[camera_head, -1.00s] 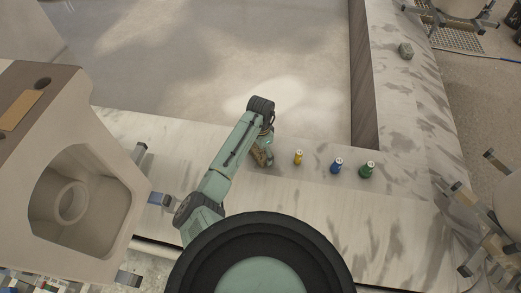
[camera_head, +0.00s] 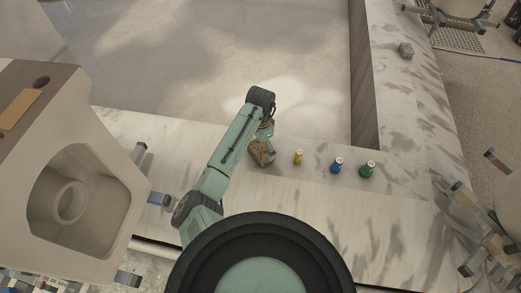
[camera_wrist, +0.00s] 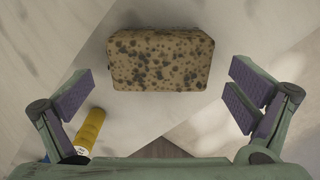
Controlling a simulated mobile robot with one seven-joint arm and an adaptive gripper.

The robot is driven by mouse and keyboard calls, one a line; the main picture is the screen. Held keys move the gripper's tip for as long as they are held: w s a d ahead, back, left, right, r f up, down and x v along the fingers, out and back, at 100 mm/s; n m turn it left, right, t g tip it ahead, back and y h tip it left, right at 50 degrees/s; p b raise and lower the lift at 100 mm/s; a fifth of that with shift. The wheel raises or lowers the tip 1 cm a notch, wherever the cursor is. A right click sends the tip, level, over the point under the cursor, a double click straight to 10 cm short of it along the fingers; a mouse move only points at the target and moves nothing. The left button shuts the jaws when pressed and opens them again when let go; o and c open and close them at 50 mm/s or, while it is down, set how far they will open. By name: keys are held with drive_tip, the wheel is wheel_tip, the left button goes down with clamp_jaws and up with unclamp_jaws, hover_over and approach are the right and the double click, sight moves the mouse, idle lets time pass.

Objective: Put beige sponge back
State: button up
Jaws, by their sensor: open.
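The beige sponge (camera_wrist: 160,60), a brown-spotted block, lies on the pale counter just beyond my fingertips in the wrist view. It also shows in the head view (camera_head: 262,153), partly beside my arm. My gripper (camera_wrist: 160,95) is open, with its purple-padded fingers spread wide on both sides, and nothing is between the pads. In the head view my gripper (camera_head: 266,132) is right above the sponge, its fingers mostly hidden by my arm.
A yellow bottle (camera_head: 298,157) stands close to the right of the sponge; a blue one (camera_head: 336,166) and a green one (camera_head: 367,170) stand farther right. A grey block (camera_head: 405,50) lies on the far-right counter.

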sight(260, 149)
wheel_tip(260, 149, up, 8)
drive_tip(key=shift+r+b, duration=0.25)
drive_tip(key=shift+b, duration=0.05)
